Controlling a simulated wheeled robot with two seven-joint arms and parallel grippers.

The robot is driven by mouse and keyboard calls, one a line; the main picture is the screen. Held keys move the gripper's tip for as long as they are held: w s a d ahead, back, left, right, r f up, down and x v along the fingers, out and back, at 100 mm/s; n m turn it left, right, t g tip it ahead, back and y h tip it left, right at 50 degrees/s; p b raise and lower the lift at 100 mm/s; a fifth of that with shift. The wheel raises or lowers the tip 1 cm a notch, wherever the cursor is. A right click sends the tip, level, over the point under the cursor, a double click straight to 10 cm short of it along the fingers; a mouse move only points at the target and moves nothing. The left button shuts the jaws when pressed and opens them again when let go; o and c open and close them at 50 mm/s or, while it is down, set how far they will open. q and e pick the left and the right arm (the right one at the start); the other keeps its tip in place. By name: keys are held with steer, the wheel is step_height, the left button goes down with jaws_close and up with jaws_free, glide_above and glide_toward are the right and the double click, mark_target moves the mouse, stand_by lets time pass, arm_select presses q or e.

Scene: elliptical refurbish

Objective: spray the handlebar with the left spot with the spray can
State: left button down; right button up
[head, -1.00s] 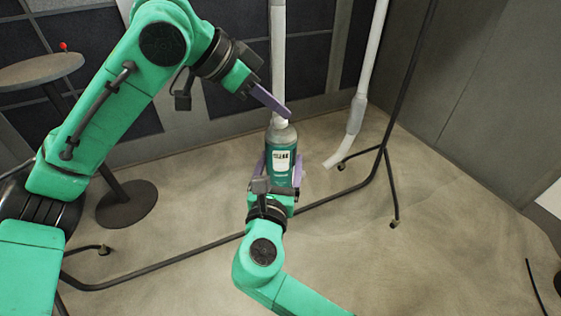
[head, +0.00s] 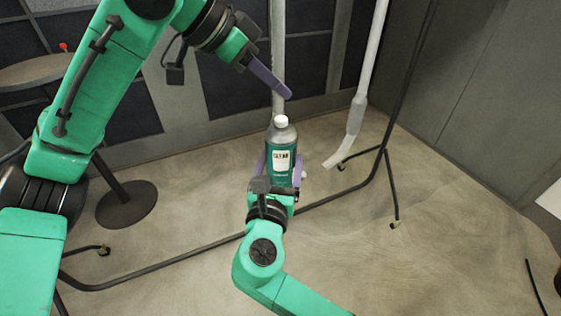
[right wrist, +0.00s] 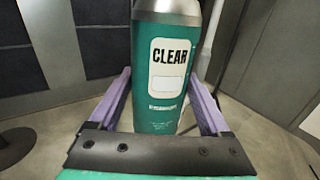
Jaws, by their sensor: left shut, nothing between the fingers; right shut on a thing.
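The green spray can (head: 281,160), with a white top and a white label, stands upright in my right gripper (head: 280,170). In the right wrist view the can (right wrist: 165,85) shows a "CLEAR" label between the two purple fingers. My left gripper (head: 287,92) is shut and empty, its fingertips a little above the can's white top and apart from it in the picture. Two pale tubes hang behind: one (head: 278,50) directly behind the can, one (head: 358,105) to its right with a bent lower end. They may be the handlebars; no spot is discernible on either.
A black wheeled rack frame (head: 386,180) stands around the tubes, its base bar running along the floor. A round table (head: 38,70) with a red-tipped item is at the left. Grey walls close the back and right. The floor at the right is mostly clear.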

arm_select(q)
steer(key=shift+a+r, duration=0.1)
steer(key=shift+r, duration=0.15)
steer(key=shift+s+a+r, duration=0.1)
steer(key=shift+a+r, duration=0.1)
steer(key=shift+r, duration=0.1)
steer(key=v, duration=1.1)
steer(key=shift+s, duration=0.1)
